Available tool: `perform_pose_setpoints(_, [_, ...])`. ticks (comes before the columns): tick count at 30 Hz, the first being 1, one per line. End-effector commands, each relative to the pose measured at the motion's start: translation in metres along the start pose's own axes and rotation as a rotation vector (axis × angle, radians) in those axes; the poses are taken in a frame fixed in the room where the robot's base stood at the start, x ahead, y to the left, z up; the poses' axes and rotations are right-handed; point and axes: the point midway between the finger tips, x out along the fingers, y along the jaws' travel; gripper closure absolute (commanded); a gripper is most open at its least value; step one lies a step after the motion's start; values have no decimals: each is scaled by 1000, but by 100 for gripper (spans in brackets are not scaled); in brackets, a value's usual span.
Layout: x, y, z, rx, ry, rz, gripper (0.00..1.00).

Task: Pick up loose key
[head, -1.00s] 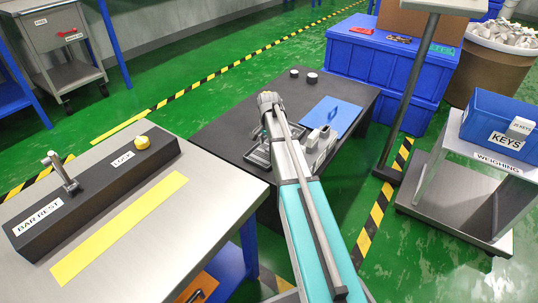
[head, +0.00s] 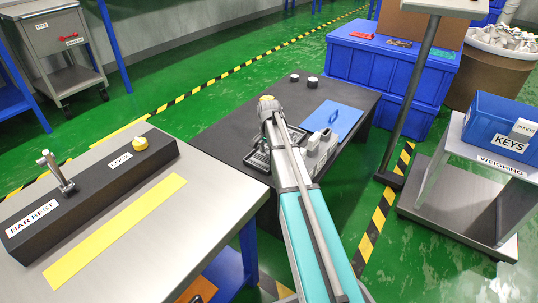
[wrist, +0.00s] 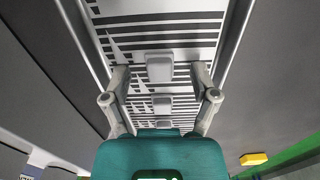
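In the wrist view, a pale grey block (wrist: 160,68) sits on a plate with dark stripes (wrist: 165,18). More similar blocks (wrist: 162,104) line up below it. I cannot tell which of them, if any, is the loose key. My gripper (wrist: 160,72) is open, with one finger on each side of the upper block and a gap to it. No block is held. In the head view, my arm's end is over the dark low table (head: 230,125), and its fingertips are hidden. A dark tray (head: 256,162) lies beside the arm there.
The dark table also bears a blue plate with a handle (head: 345,119), grey blocks (head: 318,152) and two small round pieces (head: 312,82). A steel bench (head: 150,235) stands left. A blue KEYS bin (head: 488,128) stands right on the weighing stand (head: 455,155). A post (head: 410,95) rises between.

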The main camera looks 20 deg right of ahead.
Motion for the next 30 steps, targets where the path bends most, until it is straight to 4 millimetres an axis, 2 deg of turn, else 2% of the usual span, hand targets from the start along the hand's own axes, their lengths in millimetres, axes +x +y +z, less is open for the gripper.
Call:
perform_pose_setpoints(1, [0,0,0,0,0,0,36])
perform_pose_setpoints(6, [0,0,0,0,0,0,67])
perform_pose_setpoints(9, [0,0,0,0,0,0,82])
perform_pose_setpoints(22, [-1,0,0,0,0,0,82])
perform_pose_setpoints(30, [-12,0,0,0,0,0,82])
